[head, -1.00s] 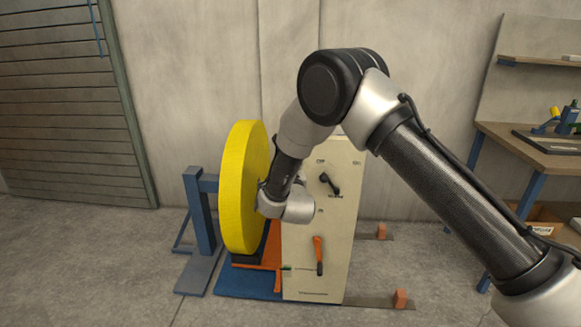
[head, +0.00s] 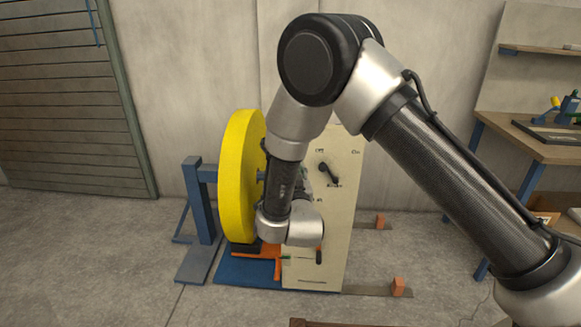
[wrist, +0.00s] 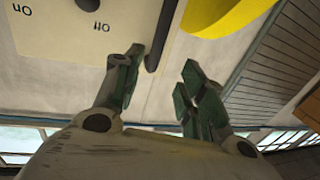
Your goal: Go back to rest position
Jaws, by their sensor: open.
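My gripper shows in the wrist view (wrist: 160,82) with its two green-padded fingers apart and nothing between them. In the head view the end of my arm hangs in front of the cream control panel (head: 338,225), and the fingers are largely hidden behind my wrist. The panel has a black lever (head: 329,174) on its upper part.
A blue stand (head: 198,215) holds the roll's left side above a blue base plate (head: 240,273). Orange blocks (head: 398,286) sit on floor strips at right. A workbench (head: 530,145) stands far right. Open floor (head: 90,260) lies at left.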

